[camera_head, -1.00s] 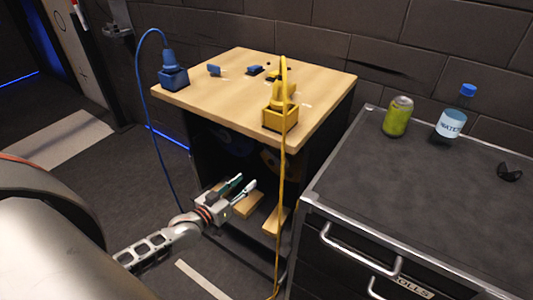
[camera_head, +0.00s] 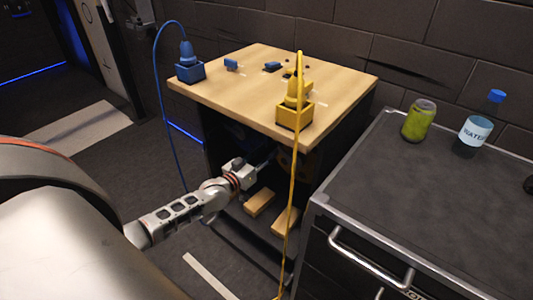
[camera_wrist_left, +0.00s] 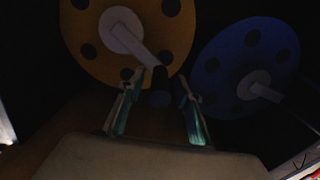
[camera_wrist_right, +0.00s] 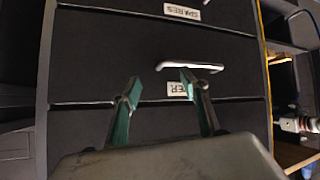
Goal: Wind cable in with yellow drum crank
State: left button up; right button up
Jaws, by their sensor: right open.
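The yellow drum (camera_wrist_left: 155,42) hangs in the dark opening under the wooden table, at the upper left of the left wrist view. Its crank arm (camera_wrist_left: 137,48) runs from the grey hub down right to a dark knob (camera_wrist_left: 159,87). My left gripper (camera_wrist_left: 159,86) is open, with one finger on each side of the knob; I cannot tell whether they touch it. In the head view my left gripper (camera_head: 268,160) reaches into the opening, its fingertips hard to see. The yellow cable (camera_head: 293,180) hangs from a yellow plug in a yellow box (camera_head: 294,114). My right gripper (camera_wrist_right: 161,86) is open and empty.
A blue drum (camera_wrist_left: 243,65) sits right of the yellow one. The blue cable (camera_head: 165,110) hangs left of the wooden table (camera_head: 245,90). Wooden blocks (camera_head: 259,203) lie low in the opening. A drawer cabinet (camera_head: 385,185) with can (camera_head: 419,121) and bottle (camera_head: 474,134) stands right.

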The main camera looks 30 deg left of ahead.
pick_arm(q)
jog(key=shift+c, duration=0.7)
grip_shut()
pick_arm(e)
jog(key=shift+w+r, duration=0.1)
jog(key=shift+r, duration=0.05)
pick_arm(q)
jog(key=shift+r, duration=0.1)
pick_arm(e)
jog(key=shift+a, duration=0.1)
